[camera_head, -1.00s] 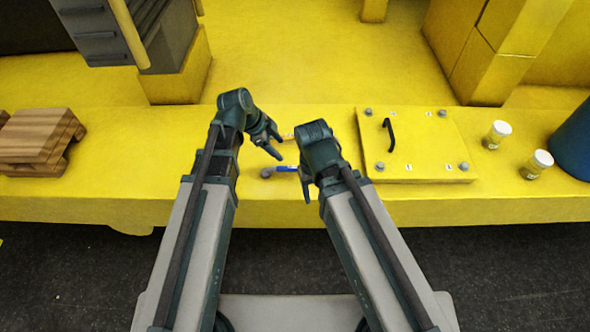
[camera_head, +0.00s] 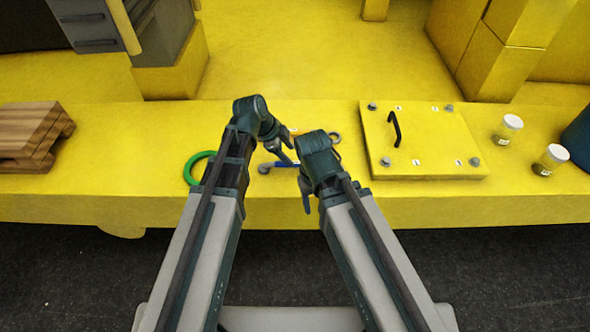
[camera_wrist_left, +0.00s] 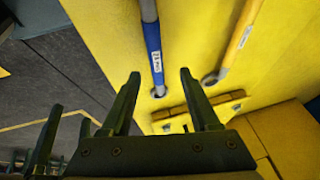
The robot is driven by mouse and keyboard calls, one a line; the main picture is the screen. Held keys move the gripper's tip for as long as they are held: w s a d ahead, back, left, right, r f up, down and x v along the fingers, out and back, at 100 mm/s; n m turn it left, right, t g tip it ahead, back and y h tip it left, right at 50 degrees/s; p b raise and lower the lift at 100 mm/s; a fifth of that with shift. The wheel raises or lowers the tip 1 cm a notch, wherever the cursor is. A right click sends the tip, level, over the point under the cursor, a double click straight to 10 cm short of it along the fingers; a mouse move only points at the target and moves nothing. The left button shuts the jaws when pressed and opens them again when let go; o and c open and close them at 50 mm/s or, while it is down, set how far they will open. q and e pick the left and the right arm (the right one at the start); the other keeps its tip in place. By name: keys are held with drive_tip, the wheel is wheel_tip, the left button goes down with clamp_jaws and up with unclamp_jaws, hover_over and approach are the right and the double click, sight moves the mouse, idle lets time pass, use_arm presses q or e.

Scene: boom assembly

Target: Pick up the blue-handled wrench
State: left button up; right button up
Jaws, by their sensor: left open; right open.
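The blue-handled wrench (camera_head: 282,164) lies on the yellow ledge, partly hidden by my grippers in the head view. In the left wrist view, its blue handle (camera_wrist_left: 153,45) runs away from me, with its near end close to the fingertips. My left gripper (camera_head: 281,150) is open and empty, just over the wrench. In the left wrist view, the left fingertips (camera_wrist_left: 160,76) stand on either side of the line of the handle; I cannot tell the height gap. My right gripper (camera_head: 306,195) is open near the ledge's front edge, right of the wrench, its fingers partly hidden.
A yellow-handled wrench (camera_wrist_left: 241,35) lies right of the blue one. A green ring (camera_head: 195,165) lies beside my left arm. A bolted yellow plate with a black handle (camera_head: 420,145), two jars (camera_head: 508,130) and a wooden stack (camera_head: 30,135) are on the ledge (camera_head: 120,190).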

use_arm(q)
drive_tip(key=f+b, duration=0.4)
drive_tip(key=shift+w+d+f+b, duration=0.1)
drive_tip(key=shift+d+f+b, duration=0.2)
drive_tip(key=shift+d, duration=0.05)
drive_tip(key=shift+w+d+f+b, duration=0.1)
drive_tip(key=shift+d+f+b, duration=0.15)
drive_tip(key=shift+f+b, duration=0.1)
drive_tip(key=shift+r, duration=0.1)
clamp_jaws()
idle(0.9)
